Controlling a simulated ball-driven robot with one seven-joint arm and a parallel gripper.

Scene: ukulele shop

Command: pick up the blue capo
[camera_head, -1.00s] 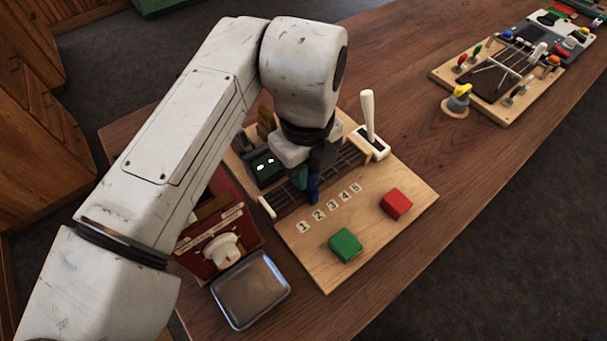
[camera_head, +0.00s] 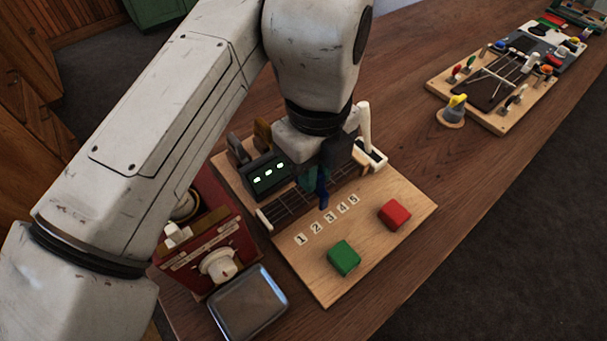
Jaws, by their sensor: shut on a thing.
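The blue capo (camera_head: 322,194) shows as a small upright blue piece below my gripper (camera_head: 325,172), over the front edge of the fretted strip (camera_head: 290,207) on the wooden board. My gripper points down and is shut on the blue capo. The dark fingers and the wrist hide the capo's upper part. I cannot tell whether its lower end touches the strip or hangs just above it. A teal piece (camera_head: 311,181) shows just left of the fingers, partly hidden.
The board (camera_head: 315,278) carries number tiles, a green block (camera_head: 344,257), a red block (camera_head: 394,214), a white lever (camera_head: 364,125) and a lit display box (camera_head: 268,176). A red box (camera_head: 205,262) and metal tray (camera_head: 248,302) stand left.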

